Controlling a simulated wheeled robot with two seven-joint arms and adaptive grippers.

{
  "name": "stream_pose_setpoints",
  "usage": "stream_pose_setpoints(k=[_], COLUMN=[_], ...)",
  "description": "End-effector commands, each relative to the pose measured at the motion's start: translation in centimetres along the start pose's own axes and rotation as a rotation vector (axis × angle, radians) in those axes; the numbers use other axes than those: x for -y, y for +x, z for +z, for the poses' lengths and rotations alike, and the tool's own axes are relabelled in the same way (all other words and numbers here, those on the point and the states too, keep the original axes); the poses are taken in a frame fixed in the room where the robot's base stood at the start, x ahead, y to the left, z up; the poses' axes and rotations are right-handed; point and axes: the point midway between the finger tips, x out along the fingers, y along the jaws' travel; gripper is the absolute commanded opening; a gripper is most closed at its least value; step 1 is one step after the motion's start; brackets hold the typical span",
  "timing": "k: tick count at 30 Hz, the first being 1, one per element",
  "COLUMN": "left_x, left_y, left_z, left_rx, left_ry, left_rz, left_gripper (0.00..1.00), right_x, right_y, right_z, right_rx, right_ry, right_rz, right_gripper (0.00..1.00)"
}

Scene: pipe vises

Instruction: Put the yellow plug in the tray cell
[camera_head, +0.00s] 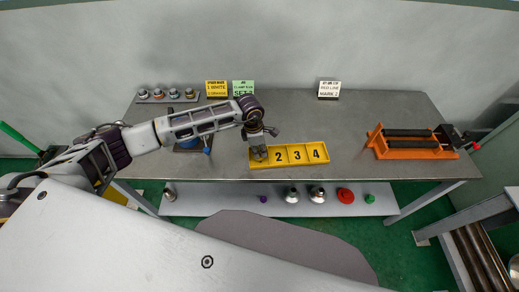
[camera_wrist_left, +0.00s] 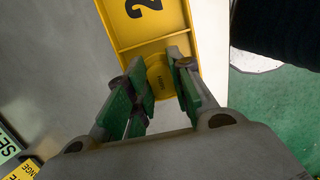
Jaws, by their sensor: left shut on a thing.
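The yellow tray (camera_head: 296,154) lies near the front edge of the table. Cells 2, 3 and 4 show, and its left end cell is mostly hidden by my left gripper (camera_head: 259,155). In the left wrist view, my left gripper (camera_wrist_left: 158,88) has its green-padded fingers shut on the round yellow plug (camera_wrist_left: 158,76). The plug is at the end cell of the tray (camera_wrist_left: 146,38), beside the cell marked 2. I cannot tell whether it touches the cell floor. The plug is hidden in the head view. My right gripper is not in view.
An orange vise (camera_head: 410,144) stands at the right of the table. A blue item (camera_head: 207,150) is partly hidden under my left arm. A rack (camera_head: 168,97) of several fittings and small signs (camera_head: 329,89) stand at the back. The table between tray and vise is clear.

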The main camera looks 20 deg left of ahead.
Motion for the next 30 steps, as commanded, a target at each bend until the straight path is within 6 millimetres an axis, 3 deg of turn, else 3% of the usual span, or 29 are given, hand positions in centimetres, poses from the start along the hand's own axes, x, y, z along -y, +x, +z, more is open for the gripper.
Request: stream_pose_setpoints(k=[1, 6, 22, 30], left_x=[0.0, 0.0, 0.0, -0.1], left_y=[0.1, 0.1, -0.3, -3.3], left_z=[0.0, 0.0, 0.0, 0.0], left_rx=[0.000, 0.000, 0.000, 0.000], left_ry=[0.000, 0.000, 0.000, 0.002], left_rz=[0.000, 0.000, 0.000, 0.002], left_gripper=[0.25, 0.44, 0.44, 0.44], right_x=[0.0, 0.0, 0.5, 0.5], right_y=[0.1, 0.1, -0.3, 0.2], right_z=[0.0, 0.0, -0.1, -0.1], right_rx=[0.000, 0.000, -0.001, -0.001], right_ry=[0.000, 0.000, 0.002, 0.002], right_rz=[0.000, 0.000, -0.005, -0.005], right_gripper=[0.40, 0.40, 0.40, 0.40])
